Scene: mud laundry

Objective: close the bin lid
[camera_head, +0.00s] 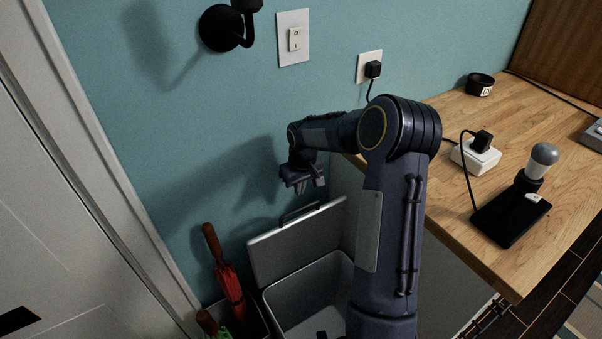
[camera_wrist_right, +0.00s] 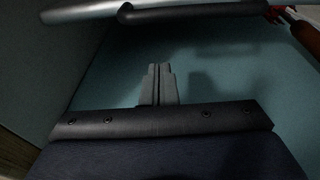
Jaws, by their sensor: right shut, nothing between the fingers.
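The grey bin (camera_head: 270,300) stands on the floor against the teal wall, with its inside showing. Its lid (camera_head: 298,243) is open and stands tilted up at the back, near the wall. A dark handle (camera_head: 300,212) is on the lid's upper edge. My right gripper (camera_head: 307,190) is shut and empty, just above the handle and apart from it in the head view. In the right wrist view the shut fingers (camera_wrist_right: 160,82) point at the wall, with the handle (camera_wrist_right: 195,10) and lid edge (camera_wrist_right: 90,10) across the top. My left gripper is not in view.
A red umbrella (camera_head: 230,290) with a brown handle stands left of the bin. The wooden desk (camera_head: 460,215) at right carries a lamp (camera_head: 530,175) and a white power box (camera_head: 475,156). A white door (camera_head: 70,210) is at left. My right arm hides part of the bin's right side.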

